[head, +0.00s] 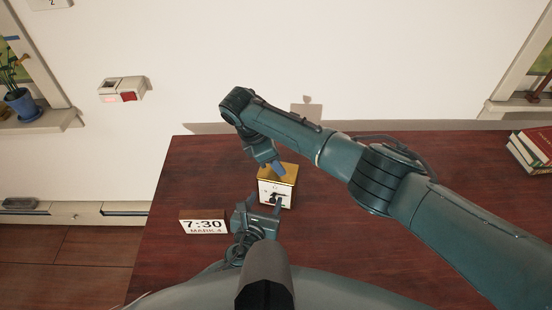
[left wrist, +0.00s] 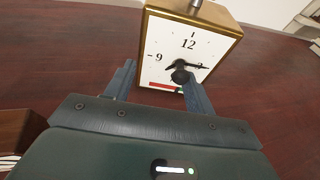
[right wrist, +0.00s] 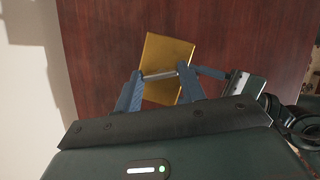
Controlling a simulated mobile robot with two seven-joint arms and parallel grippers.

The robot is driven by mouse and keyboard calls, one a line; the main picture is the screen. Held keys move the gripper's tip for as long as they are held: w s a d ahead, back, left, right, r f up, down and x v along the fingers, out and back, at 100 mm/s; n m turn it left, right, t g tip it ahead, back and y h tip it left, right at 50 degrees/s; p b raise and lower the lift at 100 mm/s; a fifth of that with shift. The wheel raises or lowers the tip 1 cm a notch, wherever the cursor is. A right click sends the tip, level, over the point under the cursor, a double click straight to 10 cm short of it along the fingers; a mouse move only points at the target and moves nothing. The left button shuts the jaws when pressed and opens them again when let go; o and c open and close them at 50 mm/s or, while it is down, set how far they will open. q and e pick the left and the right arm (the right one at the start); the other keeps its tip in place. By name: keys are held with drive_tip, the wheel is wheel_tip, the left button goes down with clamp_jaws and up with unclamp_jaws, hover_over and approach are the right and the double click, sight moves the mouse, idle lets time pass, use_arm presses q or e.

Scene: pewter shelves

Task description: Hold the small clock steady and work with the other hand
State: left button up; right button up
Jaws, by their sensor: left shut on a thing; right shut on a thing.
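The small clock (head: 270,187) is a gold box with a white face and stands on the dark red table. In the left wrist view its face (left wrist: 160,50) shows dark hands, a dark round knob (left wrist: 180,76) low on the face and a red strip. My left gripper (head: 264,201) is in front of the face, shut on the clock; its fingers are spread, one close to the knob, and the exact contact is unclear. My right gripper (right wrist: 160,78) reaches down from above, shut on the clock at its gold top (right wrist: 168,52), with a silver bar between its fingers.
A sign (head: 203,226) reading 7:30 stands left of the clock. Books (head: 532,152) lie at the table's far right. A red-and-white box (head: 122,91) is on the wall, and a plant pot (head: 21,104) is on the left sill. My right arm crosses above the table's right side.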

drive_tip(key=shift+w+m+g, duration=0.15)
drive_tip(key=shift+m+g, duration=0.75)
drive_tip(key=shift+m, duration=1.3)
drive_tip(key=o, duration=1)
wheel_tip(320, 180, up, 10)
drive_tip(key=shift+r, duration=0.1)
drive_tip(key=shift+c, duration=0.4)
